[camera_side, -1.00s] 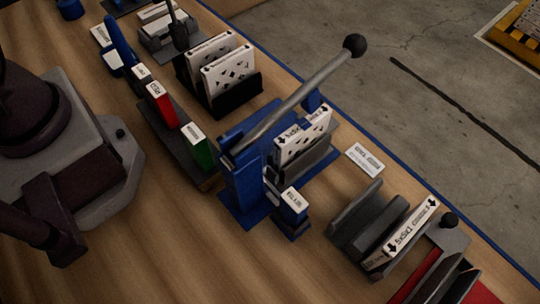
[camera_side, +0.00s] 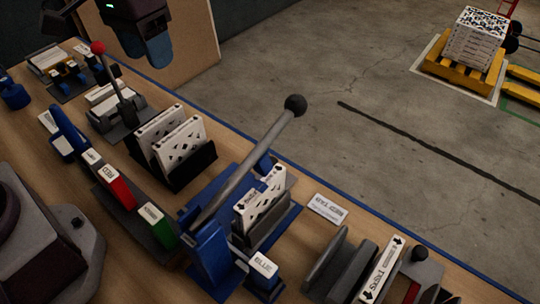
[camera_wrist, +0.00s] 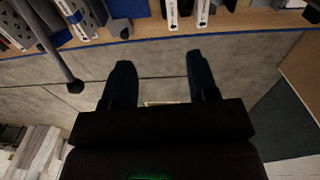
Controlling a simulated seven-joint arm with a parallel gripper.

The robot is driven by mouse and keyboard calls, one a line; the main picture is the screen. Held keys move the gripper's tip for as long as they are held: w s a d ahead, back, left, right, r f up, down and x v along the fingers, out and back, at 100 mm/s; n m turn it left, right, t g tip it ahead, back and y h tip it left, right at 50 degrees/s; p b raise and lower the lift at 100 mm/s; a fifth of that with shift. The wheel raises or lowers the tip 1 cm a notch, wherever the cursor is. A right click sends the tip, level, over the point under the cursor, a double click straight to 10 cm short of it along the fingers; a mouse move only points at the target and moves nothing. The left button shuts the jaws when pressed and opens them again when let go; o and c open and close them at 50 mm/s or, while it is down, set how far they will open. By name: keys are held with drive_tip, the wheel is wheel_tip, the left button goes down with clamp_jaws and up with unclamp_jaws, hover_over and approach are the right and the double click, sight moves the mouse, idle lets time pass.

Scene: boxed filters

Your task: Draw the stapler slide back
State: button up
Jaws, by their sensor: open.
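Which device is the stapler is not clear. At the lower right in the side view, a slide-like fixture with a black knob (camera_side: 420,254) is partly cut off by the frame edge. A blue lever press (camera_side: 212,257) stands mid-bench, its long grey handle (camera_side: 246,162) raised and ending in a black ball. A smaller fixture with a red-ball lever (camera_side: 98,47) stands at the far left. My gripper (camera_side: 155,42) hangs at the top left, apart from all of these. In the wrist view my gripper (camera_wrist: 159,62) has two separated dark fingers over the floor, with nothing between them.
White boxed filters (camera_side: 182,142) stand in a black holder. Red (camera_side: 119,190) and green (camera_side: 163,236) blocks sit in a grey rack. A label card (camera_side: 328,208) lies near the bench's blue edge. Beyond is open floor with a loaded yellow pallet (camera_side: 464,68).

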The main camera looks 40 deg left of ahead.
drive_tip(key=w+d+f+n+g+h, duration=0.35)
drive_tip(key=w+d+f+n, duration=0.65)
drive_tip(key=w+f, duration=0.5)
drive_tip(key=shift+m+y, duration=0.45)
drive_tip(key=shift+m, duration=0.25)
drive_tip(key=x, duration=1.1)
drive_tip(key=shift+d+f, duration=0.3)
drive_tip(key=shift+d, duration=0.15)
drive_tip(key=shift+a, duration=0.1)
clamp_jaws()
